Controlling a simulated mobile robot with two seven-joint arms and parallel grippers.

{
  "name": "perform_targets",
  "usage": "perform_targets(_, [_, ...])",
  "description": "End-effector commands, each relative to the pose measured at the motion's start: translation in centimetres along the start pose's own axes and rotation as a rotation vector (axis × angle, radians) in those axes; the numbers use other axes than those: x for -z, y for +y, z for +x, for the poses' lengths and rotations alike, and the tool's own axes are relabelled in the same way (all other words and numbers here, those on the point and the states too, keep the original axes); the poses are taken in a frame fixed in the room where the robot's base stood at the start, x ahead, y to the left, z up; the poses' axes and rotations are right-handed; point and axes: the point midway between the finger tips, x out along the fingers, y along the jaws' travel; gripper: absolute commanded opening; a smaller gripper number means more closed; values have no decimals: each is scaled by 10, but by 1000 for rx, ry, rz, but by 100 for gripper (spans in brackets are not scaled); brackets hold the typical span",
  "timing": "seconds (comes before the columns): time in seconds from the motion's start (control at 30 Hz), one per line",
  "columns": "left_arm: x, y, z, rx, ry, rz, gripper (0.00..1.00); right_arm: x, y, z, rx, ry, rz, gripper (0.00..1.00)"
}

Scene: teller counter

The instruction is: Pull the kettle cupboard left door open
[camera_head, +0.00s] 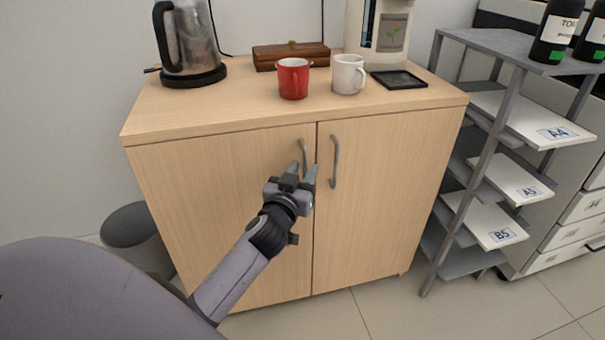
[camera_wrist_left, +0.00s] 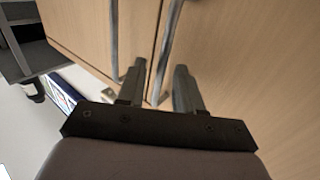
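The wooden kettle cupboard has a left door (camera_head: 222,210) and a right door (camera_head: 375,200), both shut against the frame. The left door's grey bar handle (camera_head: 303,152) is upright near the middle seam. My left gripper (camera_head: 303,170) is at the lower part of this handle, fingers open. In the left wrist view the left door's handle (camera_wrist_left: 169,42) runs down between the two spread fingertips (camera_wrist_left: 159,70); I cannot tell whether they touch it. The right door's handle (camera_wrist_left: 114,40) lies outside the fingers there. My right gripper is not in view.
On the cupboard top stand a kettle (camera_head: 190,40), a red mug (camera_head: 293,78), a white mug (camera_head: 348,74), a wooden box (camera_head: 290,55) and a black tray (camera_head: 399,79). A grey paper shelf (camera_head: 488,150) stands at right, a dark bin (camera_head: 130,226) at left.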

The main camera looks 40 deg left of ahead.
Motion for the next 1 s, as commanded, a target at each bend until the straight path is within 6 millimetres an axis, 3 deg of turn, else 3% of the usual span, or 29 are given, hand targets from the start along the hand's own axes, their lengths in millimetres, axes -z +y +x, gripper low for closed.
perform_targets(0.23, [0, 0, 1, 0, -1, 0, 35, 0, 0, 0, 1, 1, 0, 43])
perform_targets(0.27, [0, 0, 1, 0, -1, 0, 32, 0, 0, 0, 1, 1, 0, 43])
perform_targets(0.37, [0, 0, 1, 0, 0, 0, 0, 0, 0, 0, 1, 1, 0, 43])
perform_targets(1.0, [0, 0, 1, -1, 0, 0, 0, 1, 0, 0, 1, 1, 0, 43])
